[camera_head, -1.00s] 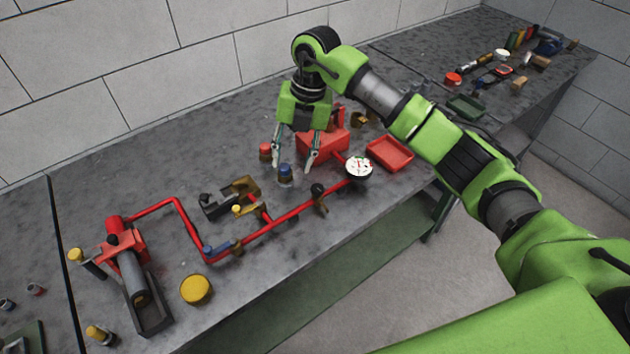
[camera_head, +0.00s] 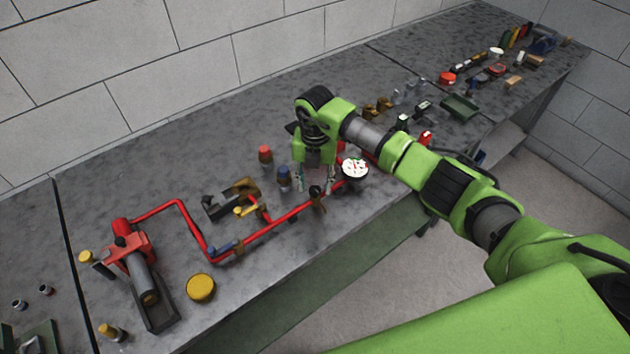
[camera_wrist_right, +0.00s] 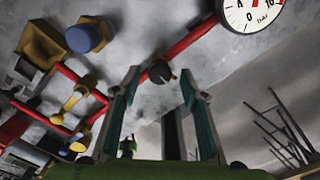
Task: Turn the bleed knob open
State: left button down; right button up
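A small black knob (camera_head: 316,191), which fits the bleed knob, stands on a brass fitting on the red pipe (camera_head: 270,232), just left of the white gauge (camera_head: 355,168). My right gripper (camera_head: 316,178) points down just behind the knob, with its fingers apart and empty. In the right wrist view the black knob (camera_wrist_right: 159,72) shows between the two spread fingertips of that gripper (camera_wrist_right: 160,84), and no contact is visible. The gauge (camera_wrist_right: 250,12) is at the top right there. My left gripper is not in view.
A blue-topped bottle (camera_head: 284,176) and a red-topped one (camera_head: 265,155) stand left of the gripper. Yellow-handled valves (camera_head: 246,210) sit farther left along the pipe. A red pump (camera_head: 130,247) and a yellow disc (camera_head: 201,288) are at lower left. The bench's front edge is close.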

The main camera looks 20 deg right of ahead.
jog(key=shift+f, duration=0.5)
jog(key=c, duration=1.1)
jog(key=shift+c, duration=0.2)
